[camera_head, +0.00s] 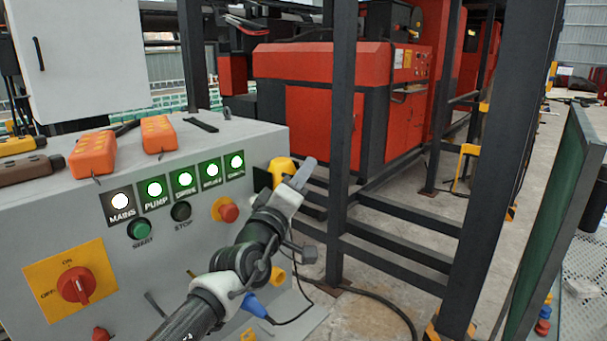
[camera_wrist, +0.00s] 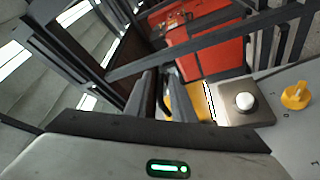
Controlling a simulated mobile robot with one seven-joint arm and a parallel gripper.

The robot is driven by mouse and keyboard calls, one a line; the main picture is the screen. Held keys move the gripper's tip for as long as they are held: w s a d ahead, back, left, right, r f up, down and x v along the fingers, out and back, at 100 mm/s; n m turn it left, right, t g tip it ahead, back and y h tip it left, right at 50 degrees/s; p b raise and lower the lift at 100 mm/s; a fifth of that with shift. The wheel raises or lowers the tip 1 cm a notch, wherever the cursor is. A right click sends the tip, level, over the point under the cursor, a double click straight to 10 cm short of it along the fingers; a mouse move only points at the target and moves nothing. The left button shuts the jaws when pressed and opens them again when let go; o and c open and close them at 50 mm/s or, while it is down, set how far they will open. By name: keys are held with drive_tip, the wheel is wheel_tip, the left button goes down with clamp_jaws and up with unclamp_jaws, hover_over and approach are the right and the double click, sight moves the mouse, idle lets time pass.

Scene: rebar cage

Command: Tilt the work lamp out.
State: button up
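The work lamp appears to be the yellow piece (camera_head: 281,169) at the right end of the grey control cabinet's top edge. In the wrist view a yellow body with a bright white strip (camera_wrist: 210,100), probably the same lamp, lies just right of the fingers. My gripper (camera_head: 304,172) is close to the lamp and overlaps its right side in the head view; touching or apart cannot be told. In the wrist view my gripper (camera_wrist: 162,82) shows two dark fingers with a narrow gap and nothing clearly held between them. The fingers partly cover the yellow body.
The cabinet (camera_head: 240,128) carries lit labels, a red mushroom button (camera_head: 229,212) and a red rotary switch (camera_head: 76,285). Orange handsets (camera_head: 92,153) lie on top. Dark steel posts (camera_head: 341,130) and rails stand close to the right of my gripper.

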sight(290, 163)
clamp_jaws()
drive_tip(key=shift+r, duration=0.15)
drive_tip(key=r+n+p, duration=0.1)
drive_tip(key=p, duration=0.1)
drive_tip(key=n+p, duration=0.1)
drive_tip(key=p, duration=0.1)
drive_tip(key=shift+w+a+r+y+p, duration=0.1)
drive_tip(key=shift+a+r+y+p, duration=0.05)
drive_tip(key=shift+r+y+p, duration=0.2)
drive_tip(key=a+r+n+g+p, duration=0.1)
drive_tip(key=n+p, duration=0.2)
drive_tip(key=p, duration=0.1)
drive_tip(key=w+r+n+g+p, duration=0.1)
drive_tip(key=n+p, duration=0.2)
drive_tip(key=p, duration=0.2)
drive_tip(key=w+a+n+g+y+p, duration=0.1)
drive_tip(key=n+p, duration=0.1)
drive_tip(key=p, duration=0.3)
drive_tip(key=shift+w+a+r+n+g, duration=0.1)
drive_tip(key=shift+a+r+n+g, duration=0.2)
drive_tip(key=shift+r+n, duration=0.1)
drive_tip(key=shift+f, duration=0.1)
